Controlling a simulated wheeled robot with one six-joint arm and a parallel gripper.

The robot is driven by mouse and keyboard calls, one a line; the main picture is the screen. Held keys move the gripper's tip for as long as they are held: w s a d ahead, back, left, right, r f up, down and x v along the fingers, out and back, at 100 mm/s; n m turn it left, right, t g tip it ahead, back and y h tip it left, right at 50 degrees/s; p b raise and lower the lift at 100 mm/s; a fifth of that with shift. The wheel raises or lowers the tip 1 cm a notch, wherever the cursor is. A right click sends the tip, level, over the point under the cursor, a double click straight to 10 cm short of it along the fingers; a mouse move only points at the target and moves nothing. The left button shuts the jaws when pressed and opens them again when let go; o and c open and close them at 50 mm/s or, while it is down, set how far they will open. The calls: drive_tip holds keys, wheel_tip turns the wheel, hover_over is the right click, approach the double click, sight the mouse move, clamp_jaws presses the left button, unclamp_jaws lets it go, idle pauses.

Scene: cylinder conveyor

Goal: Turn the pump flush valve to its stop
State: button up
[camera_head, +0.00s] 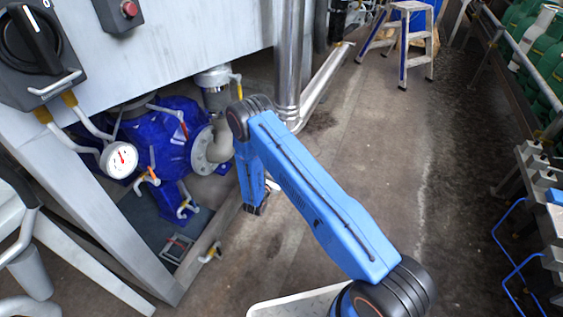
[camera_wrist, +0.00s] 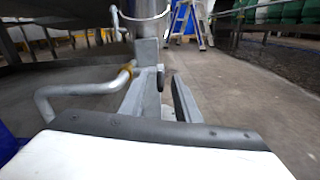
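The blue pump (camera_head: 165,140) stands under the steel cabinet at the left in the head view. Several small valves with coloured handles sit around it: a red handle (camera_head: 183,124), an orange-tipped valve (camera_head: 148,177) and a low valve (camera_head: 210,252) by the frame. I cannot tell which is the flush valve. My gripper (camera_wrist: 168,98) shows two grey fingers, apart, in the wrist view. I see nothing clearly held between them. A bent grey pipe with a brass fitting (camera_wrist: 124,76) is left of the fingers. In the head view my arm largely hides my gripper.
A round gauge (camera_head: 119,159) and a black rotary switch (camera_head: 30,40) are at the left. Steel pipes (camera_head: 289,60) stand behind my arm. A step ladder (camera_head: 405,45) is at the back. The floor (camera_head: 370,130) right of my arm is clear.

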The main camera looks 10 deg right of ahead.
drive_tip(key=shift+x, duration=2.3)
clamp_jaws()
